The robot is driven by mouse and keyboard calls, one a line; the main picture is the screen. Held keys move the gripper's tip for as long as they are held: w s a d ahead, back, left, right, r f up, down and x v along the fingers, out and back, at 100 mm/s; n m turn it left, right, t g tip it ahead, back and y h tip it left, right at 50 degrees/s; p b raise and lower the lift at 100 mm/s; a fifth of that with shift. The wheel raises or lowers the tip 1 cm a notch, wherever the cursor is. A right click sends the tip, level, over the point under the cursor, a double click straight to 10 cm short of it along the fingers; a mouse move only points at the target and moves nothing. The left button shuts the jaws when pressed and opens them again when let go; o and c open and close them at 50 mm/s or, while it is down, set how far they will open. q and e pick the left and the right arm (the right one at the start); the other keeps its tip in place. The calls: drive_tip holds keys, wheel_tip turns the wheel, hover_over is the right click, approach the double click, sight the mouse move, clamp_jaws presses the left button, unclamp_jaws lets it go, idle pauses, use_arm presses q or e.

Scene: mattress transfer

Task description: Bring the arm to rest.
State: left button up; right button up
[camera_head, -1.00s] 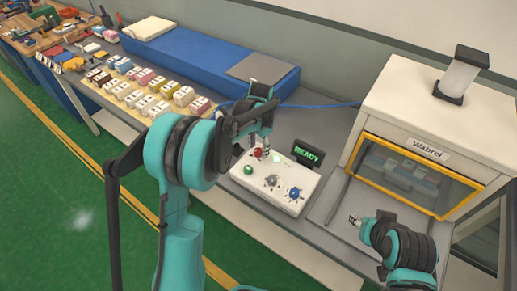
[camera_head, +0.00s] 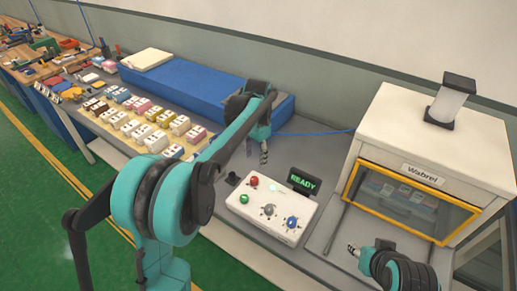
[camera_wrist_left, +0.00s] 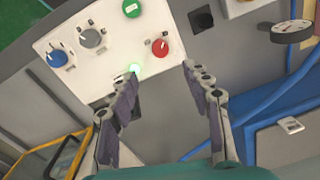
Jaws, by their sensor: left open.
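My left gripper (camera_head: 264,152) hangs above the grey bench, just behind the white control box (camera_head: 240,212). In the left wrist view its two fingers (camera_wrist_left: 160,85) are spread wide with nothing between them. The box's red button (camera_wrist_left: 160,47), green button (camera_wrist_left: 131,8), grey knob (camera_wrist_left: 92,38) and blue knob (camera_wrist_left: 58,57) lie beyond the fingertips, and a small light glows green. My right gripper (camera_head: 353,250) is small at the lower right, in front of the cabinet; its fingers are too small to read.
A display (camera_head: 303,181) reads READY behind the box. A white cabinet (camera_head: 415,125) marked Wabrel with a yellow-framed window stands at right. A long blue block (camera_head: 185,85) lies along the wall. Several small coloured blocks (camera_head: 140,115) stand at left.

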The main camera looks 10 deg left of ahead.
use_arm(q)
drive_tip(key=s+r+n+t, duration=0.3)
drive_tip(key=s+r, duration=0.1)
drive_tip(key=s, duration=0.9)
drive_tip(key=s+f+n+t+b, duration=0.1)
drive_tip(key=s+f+n+t, duration=0.2)
drive_tip(key=s, duration=0.9)
wheel_tip(320, 180, down, 2)
drive_tip(key=shift+s+a+f+t, duration=0.1)
drive_tip(key=shift+s+a+t, duration=0.2)
drive_tip(key=shift+a+t, duration=0.2)
